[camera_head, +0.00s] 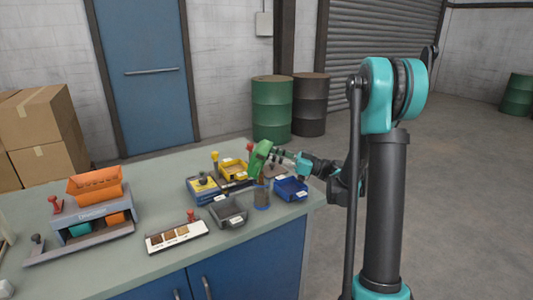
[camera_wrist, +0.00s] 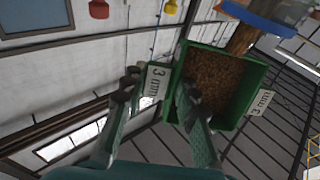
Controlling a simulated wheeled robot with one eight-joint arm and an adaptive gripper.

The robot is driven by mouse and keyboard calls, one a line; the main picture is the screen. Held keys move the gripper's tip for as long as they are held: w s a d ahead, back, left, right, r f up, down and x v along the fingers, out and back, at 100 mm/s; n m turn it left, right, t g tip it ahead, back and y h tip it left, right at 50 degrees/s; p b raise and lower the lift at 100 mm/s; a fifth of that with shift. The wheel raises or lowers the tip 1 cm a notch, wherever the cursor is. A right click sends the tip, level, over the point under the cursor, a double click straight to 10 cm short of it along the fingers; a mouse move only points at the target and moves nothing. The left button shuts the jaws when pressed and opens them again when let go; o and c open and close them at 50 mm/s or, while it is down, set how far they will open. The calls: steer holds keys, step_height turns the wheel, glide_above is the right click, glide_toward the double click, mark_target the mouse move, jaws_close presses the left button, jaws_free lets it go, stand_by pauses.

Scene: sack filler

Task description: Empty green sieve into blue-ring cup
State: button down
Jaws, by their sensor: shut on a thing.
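The green sieve (camera_head: 260,158) is tilted steeply above the blue-ring cup (camera_head: 262,198) on the bench. My gripper (camera_head: 282,155) is shut on the sieve from its right side. In the wrist view my gripper (camera_wrist: 160,92) holds the green sieve (camera_wrist: 176,92) near its "3 mm" label, and brown grains (camera_wrist: 218,84) show inside it. A brown strand (camera_wrist: 241,40) runs from the sieve's edge toward the cup, and its blue ring (camera_wrist: 258,20) shows at upper right. The cup's contents are hard to make out.
Close around the cup are a grey tray (camera_head: 229,213), a blue tray (camera_head: 291,188) and a yellow tray (camera_head: 234,169). A white sample board (camera_head: 177,236) and an orange-hopper device (camera_head: 95,205) stand further left. Bare bench lies at the front.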

steer(key=shift+s+d+f+t+y, duration=0.1)
steer(key=shift+d+f+t+y, duration=0.2)
steer(key=shift+y, duration=0.65)
steer(key=shift+d+f+y, duration=0.1)
steer(key=shift+d+y, duration=0.25)
steer(key=shift+y, duration=0.6)
steer(key=shift+r, duration=0.1)
steer(key=shift+r+g+h, duration=0.15)
steer(key=shift+r+h, duration=0.35)
steer(key=shift+h, duration=0.45)
steer(key=shift+r+g+h, duration=0.2)
steer(key=shift+r+h, duration=0.25)
steer(key=shift+h, duration=0.55)
steer(key=shift+r+g+h, duration=0.15)
steer(key=shift+r+h, duration=0.35)
steer(key=shift+h, duration=0.45)
